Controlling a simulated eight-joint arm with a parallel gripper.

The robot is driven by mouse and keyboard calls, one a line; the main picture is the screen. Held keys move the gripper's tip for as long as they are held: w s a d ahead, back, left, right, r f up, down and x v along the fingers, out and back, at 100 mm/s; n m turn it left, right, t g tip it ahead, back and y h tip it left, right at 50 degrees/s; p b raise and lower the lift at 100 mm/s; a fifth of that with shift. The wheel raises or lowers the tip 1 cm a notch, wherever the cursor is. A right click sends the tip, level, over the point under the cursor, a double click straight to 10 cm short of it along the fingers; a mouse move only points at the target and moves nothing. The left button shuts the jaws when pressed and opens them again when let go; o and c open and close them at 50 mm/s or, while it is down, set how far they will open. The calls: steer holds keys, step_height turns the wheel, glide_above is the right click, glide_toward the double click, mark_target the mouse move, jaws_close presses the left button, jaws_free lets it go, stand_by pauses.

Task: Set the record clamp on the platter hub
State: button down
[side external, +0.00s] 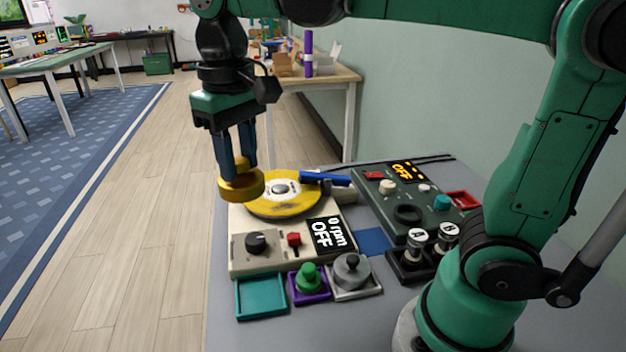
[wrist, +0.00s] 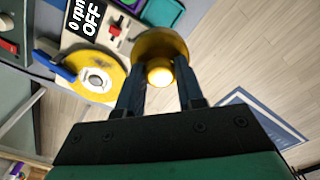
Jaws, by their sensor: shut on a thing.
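My gripper (side external: 242,172) is shut on a brass-coloured record clamp (side external: 241,186), a wide disc with a narrower knob. In the wrist view the clamp (wrist: 166,47) shows between my fingertips, held by its knob. It hangs above the left edge of the turntable, to the left of the hub. The platter carries a yellow record (side external: 262,206) with a pale label. The platter hub (side external: 281,188) stands bare at its centre, and it shows in the wrist view (wrist: 96,81) left of the clamp. The turntable display (side external: 328,233) reads 0 rpm, OFF.
A blue tonearm (side external: 325,178) reaches over the record's right side. In front are an empty teal tray (side external: 262,297), a green knobbed piece (side external: 310,278) in a purple tray and a grey one (side external: 351,271) in a grey tray. A dark control box (side external: 408,210) stands right.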

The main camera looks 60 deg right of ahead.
steer(key=w+d+f+m, duration=0.2)
steer(key=w+d+f, duration=0.1)
steer(key=d, duration=0.3)
steer(key=w+d+f+m, duration=0.2)
steer(key=w+d+f, duration=0.1)
steer(key=d, duration=0.4)
steer(key=w+d+f+m, duration=0.2)
steer(key=w+d+f, duration=0.2)
steer(key=d, duration=0.2)
steer(key=shift+w+d, duration=0.15)
steer(key=shift+d, duration=0.25)
steer(key=shift+d+f, duration=0.15)
steer(key=shift+f, duration=1.65)
steer(key=shift+f, duration=0.55)
jaws_free()
